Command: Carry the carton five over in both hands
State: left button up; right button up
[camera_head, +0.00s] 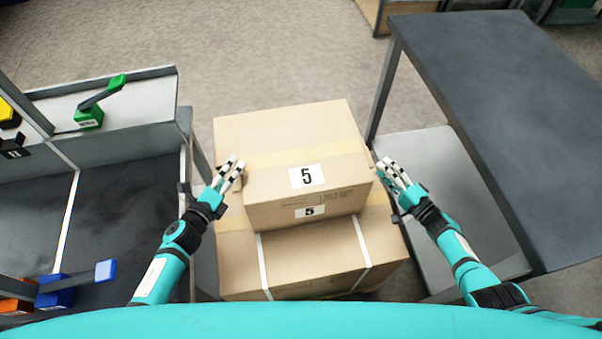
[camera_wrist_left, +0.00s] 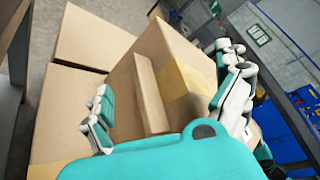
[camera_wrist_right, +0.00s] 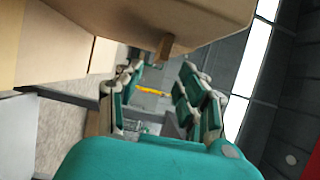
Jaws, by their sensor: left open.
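The carton five (camera_head: 307,195), a brown box with tape and a "5" label, lies on top of a larger strapped carton (camera_head: 310,265). A cardboard strip (camera_wrist_left: 152,95) stands out from its side in the left wrist view. A small brown tab (camera_wrist_right: 165,46) shows on its side in the right wrist view. My left gripper (camera_head: 230,173) is open at the carton's left side, its fingers to either side of the strip. My right gripper (camera_head: 389,173) is open at the right side. Its fingers are apart with nothing between them; whether it touches the carton is hard to tell.
A dark table (camera_head: 510,110) stands at the right, with a grey lower surface (camera_head: 425,190) beside the cartons. At the left is a divided grey bench (camera_head: 110,215) with a green-handled tool (camera_head: 90,117) and a blue-handled one (camera_head: 58,290). Bare floor (camera_head: 270,50) lies beyond the cartons.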

aim_at(237, 162)
pick_arm(q)
jog(key=x, duration=0.5)
pick_arm(e)
jog(key=x, duration=0.5)
pick_arm(q)
jog(key=shift+c, duration=0.4)
pick_arm(e)
jog(key=shift+c, duration=0.4)
pick_arm(q)
jog(key=c, duration=0.7)
pick_arm(e)
jog(key=c, duration=0.7)
pick_arm(q)
jog(key=c, duration=1)
pick_arm(e)
grip_shut()
pick_arm(q)
jog(key=shift+w+r, duration=0.15)
jog(key=shift+r, duration=0.2)
pick_arm(e)
jog(key=shift+w+r, duration=0.15)
jog(key=shift+r, duration=0.15)
